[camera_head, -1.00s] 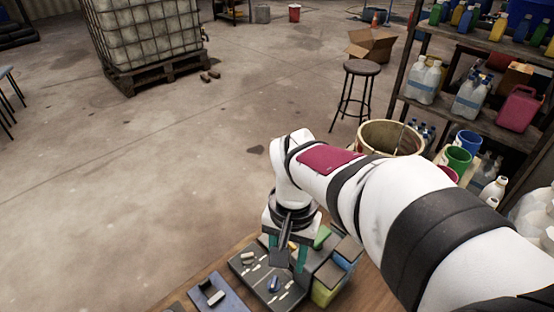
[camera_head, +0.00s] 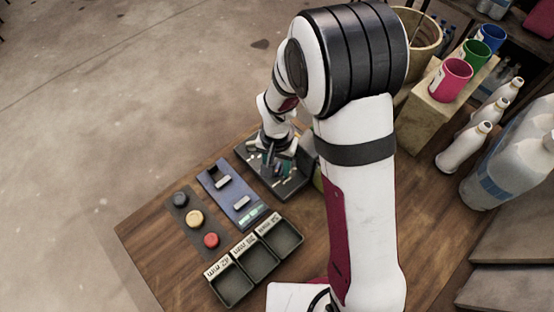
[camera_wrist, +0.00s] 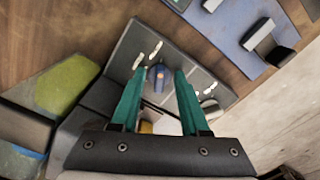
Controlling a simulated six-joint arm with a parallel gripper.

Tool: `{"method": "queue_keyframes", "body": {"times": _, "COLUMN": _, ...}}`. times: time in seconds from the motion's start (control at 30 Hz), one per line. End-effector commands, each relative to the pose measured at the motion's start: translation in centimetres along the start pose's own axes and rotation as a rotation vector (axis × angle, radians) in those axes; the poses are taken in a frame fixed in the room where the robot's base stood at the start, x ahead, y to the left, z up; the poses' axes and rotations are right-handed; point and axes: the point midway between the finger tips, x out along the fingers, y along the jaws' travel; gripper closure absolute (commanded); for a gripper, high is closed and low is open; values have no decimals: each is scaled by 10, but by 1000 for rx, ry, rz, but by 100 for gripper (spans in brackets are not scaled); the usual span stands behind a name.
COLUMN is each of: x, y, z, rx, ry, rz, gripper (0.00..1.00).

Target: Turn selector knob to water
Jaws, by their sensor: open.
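A dark grey control panel (camera_head: 248,156) lies on the table, mostly covered by my arm in the head view. In the wrist view the panel (camera_wrist: 124,50) carries a blue knob (camera_wrist: 160,76) with a small orange mark and pale markings around it. My gripper (camera_wrist: 159,74) is open, its two green fingers on either side of the blue knob with gaps visible; contact cannot be told. A pale knob (camera_wrist: 209,112) sits right of the right finger, and a yellow part (camera_wrist: 146,127) shows between the fingers. Which marking means water is unreadable. In the head view my gripper (camera_head: 271,156) is over the panel.
A blue panel (camera_head: 222,186) with switches lies left of the grey panel. Black (camera_head: 180,199), yellow (camera_head: 195,218) and red (camera_head: 211,240) buttons and a divided black tray (camera_head: 233,286) are nearer. A green block (camera_wrist: 61,88) stands beside the panel.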

Motion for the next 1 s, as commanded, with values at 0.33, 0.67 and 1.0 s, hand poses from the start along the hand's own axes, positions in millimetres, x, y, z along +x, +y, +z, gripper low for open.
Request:
{"method": "queue_keyframes", "body": {"times": 0.33, "x": 0, "y": 0, "z": 0, "rx": 0, "ry": 0, "rz": 0, "gripper": 86}}
{"method": "queue_keyframes", "body": {"times": 0.67, "x": 0, "y": 0, "z": 0, "rx": 0, "ry": 0, "rz": 0, "gripper": 100}}
{"method": "queue_keyframes", "body": {"times": 1.0, "x": -1, "y": 1, "z": 0, "rx": -74, "ry": -1, "rz": 0, "gripper": 100}}
